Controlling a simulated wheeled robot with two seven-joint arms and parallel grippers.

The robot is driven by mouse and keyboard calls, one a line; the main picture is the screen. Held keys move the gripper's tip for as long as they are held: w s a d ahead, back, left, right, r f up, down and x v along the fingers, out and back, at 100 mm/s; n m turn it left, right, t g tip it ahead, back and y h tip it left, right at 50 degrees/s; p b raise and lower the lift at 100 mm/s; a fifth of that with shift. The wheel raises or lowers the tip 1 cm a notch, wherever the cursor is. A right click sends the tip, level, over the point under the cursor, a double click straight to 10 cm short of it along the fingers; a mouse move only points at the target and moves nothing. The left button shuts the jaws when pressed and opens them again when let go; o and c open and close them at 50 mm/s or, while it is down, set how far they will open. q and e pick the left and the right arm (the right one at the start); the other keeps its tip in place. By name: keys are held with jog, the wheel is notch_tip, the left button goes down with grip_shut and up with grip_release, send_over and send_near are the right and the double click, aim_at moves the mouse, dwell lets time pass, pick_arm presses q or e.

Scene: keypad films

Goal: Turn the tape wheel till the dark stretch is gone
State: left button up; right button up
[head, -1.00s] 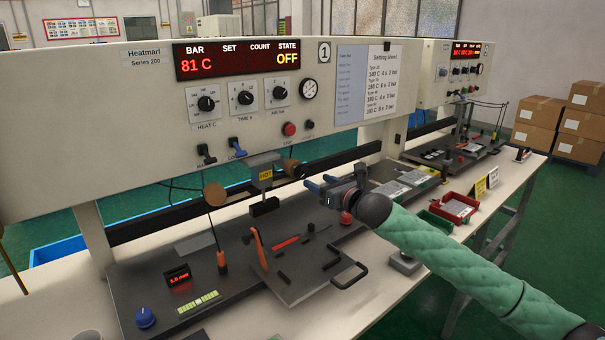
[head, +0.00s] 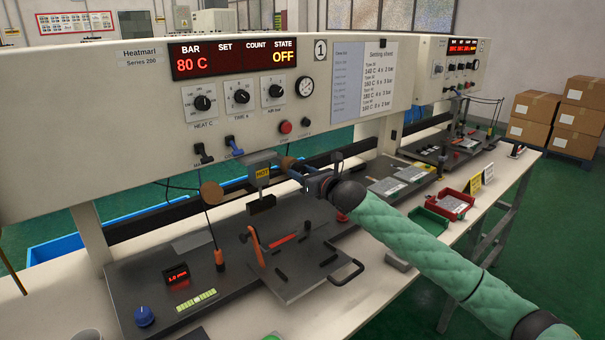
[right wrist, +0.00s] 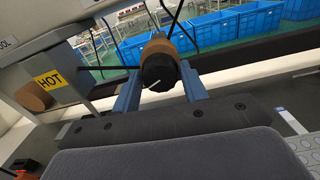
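The tape wheel is a brown roll with a black knob, at the right side of the heater head marked HOT (head: 263,174). In the right wrist view the wheel (right wrist: 157,45) and its knob (right wrist: 160,72) lie between the two blue fingers of my right gripper (right wrist: 161,80). The fingers stand apart, one on each side of the knob; I cannot tell whether they touch it. In the head view my right gripper (head: 292,172) largely covers the wheel. A second brown roll (head: 212,193) is left of the head. I cannot make out a dark stretch. My left gripper is out of view.
The panel display (head: 234,58) reads 80 C and OFF. Below the head lies a dark plate (head: 300,272) with a black handle and an orange-handled tool (head: 256,246). A red tray (head: 453,204) and a green tray (head: 428,220) stand to the right.

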jog(key=c, duration=0.6)
jog(key=shift+r+m, duration=0.1)
jog(key=shift+m, duration=0.2)
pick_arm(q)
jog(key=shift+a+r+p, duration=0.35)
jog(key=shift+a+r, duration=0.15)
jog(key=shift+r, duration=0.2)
pick_arm(e)
jog(key=shift+m, duration=0.4)
jog(key=o, duration=0.8)
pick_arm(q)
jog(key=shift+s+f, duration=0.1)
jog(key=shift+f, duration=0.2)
pick_arm(e)
jog(key=shift+o, duration=0.9)
